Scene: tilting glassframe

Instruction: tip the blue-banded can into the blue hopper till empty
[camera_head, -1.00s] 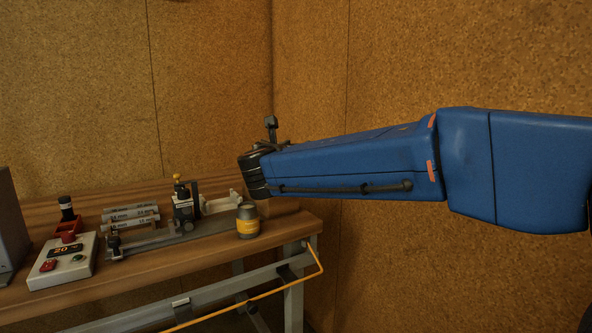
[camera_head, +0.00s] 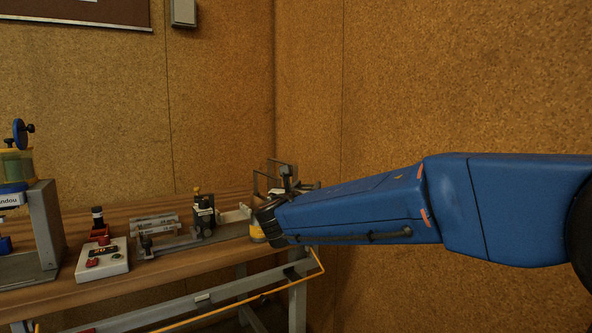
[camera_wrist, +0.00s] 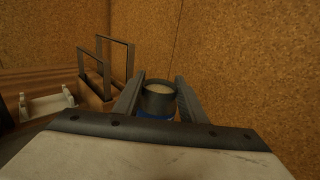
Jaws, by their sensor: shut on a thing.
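My gripper (camera_wrist: 156,88) is shut on the blue-banded can (camera_wrist: 157,103) in the wrist view. The can is grey with a blue band low on its side, looks close to upright, and holds pale contents near its rim. In the head view my arm reaches in from the right, and its dark wrist (camera_head: 268,222) is over the bench's right end. The can is not discernible there. A machine (camera_head: 45,225) with a blue knob and blue-edged label stands at the left edge, cut off. I cannot tell whether it includes the blue hopper.
A wooden block with two upright metal frames (camera_wrist: 117,62) stands left of my gripper. A yellow-banded can (camera_head: 256,232) is partly hidden by my wrist. A clamp fixture (camera_head: 203,215) and control box (camera_head: 102,260) sit on the bench (camera_head: 150,283). Cork walls close the corner.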

